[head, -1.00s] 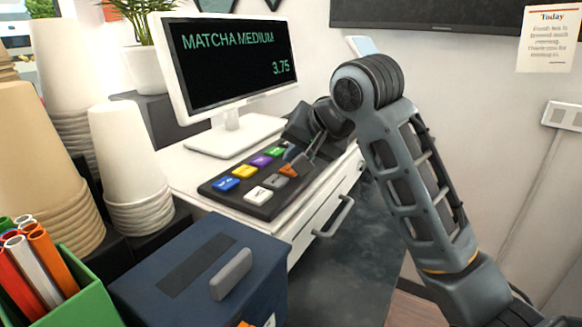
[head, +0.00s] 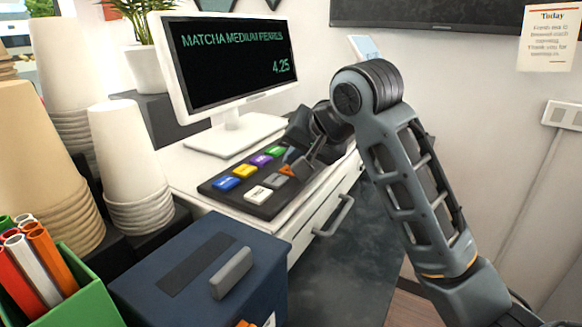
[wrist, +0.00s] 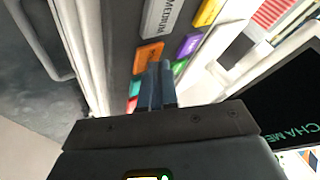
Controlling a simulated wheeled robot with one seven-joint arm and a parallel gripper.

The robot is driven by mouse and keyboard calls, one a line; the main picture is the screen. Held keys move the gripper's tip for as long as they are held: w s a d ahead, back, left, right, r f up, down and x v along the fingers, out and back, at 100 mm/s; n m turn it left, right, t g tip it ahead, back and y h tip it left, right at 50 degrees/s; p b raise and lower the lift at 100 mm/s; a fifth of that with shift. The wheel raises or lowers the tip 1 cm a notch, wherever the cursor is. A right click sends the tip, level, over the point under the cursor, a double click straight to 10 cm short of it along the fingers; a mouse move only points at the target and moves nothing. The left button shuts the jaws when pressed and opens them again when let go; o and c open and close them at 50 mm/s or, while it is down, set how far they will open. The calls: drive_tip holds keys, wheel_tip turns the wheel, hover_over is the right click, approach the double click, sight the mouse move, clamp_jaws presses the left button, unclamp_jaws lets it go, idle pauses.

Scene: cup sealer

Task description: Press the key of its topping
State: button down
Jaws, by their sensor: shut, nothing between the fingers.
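The key panel (head: 236,196) is a dark board on the white counter, with coloured keys in rows. An orange key (wrist: 148,57) lies by the fingertips in the wrist view; it also shows in the head view (head: 285,170). My gripper (wrist: 160,72) is shut and empty, pointing down at the panel. Its tips cover part of the keys near the orange one; I cannot tell whether they touch. A grey key (wrist: 162,17) reads MEDIUM. Purple (wrist: 188,45), green (wrist: 180,66) and yellow (wrist: 207,12) keys lie close by. The display (head: 235,60) reads MATCHA MEDIUM PEARLS, 4.25.
A dark blue box (head: 205,265) with a grey handle stands in front of the panel. Stacked cups (head: 130,165) and a green holder with straws (head: 75,290) are at left. A drawer with a handle (head: 333,216) is below the panel.

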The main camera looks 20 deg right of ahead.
idle(0.5)
drive_tip(key=shift+r+p, duration=0.75)
drive_tip(key=shift+p, duration=0.3)
wheel_tip(320, 180, up, 3)
drive_tip(key=p, duration=0.3)
drive_tip(key=shift+r+p, duration=0.3)
drive_tip(key=shift+r, duration=0.7)
drive_tip(key=shift+s+f, duration=0.1)
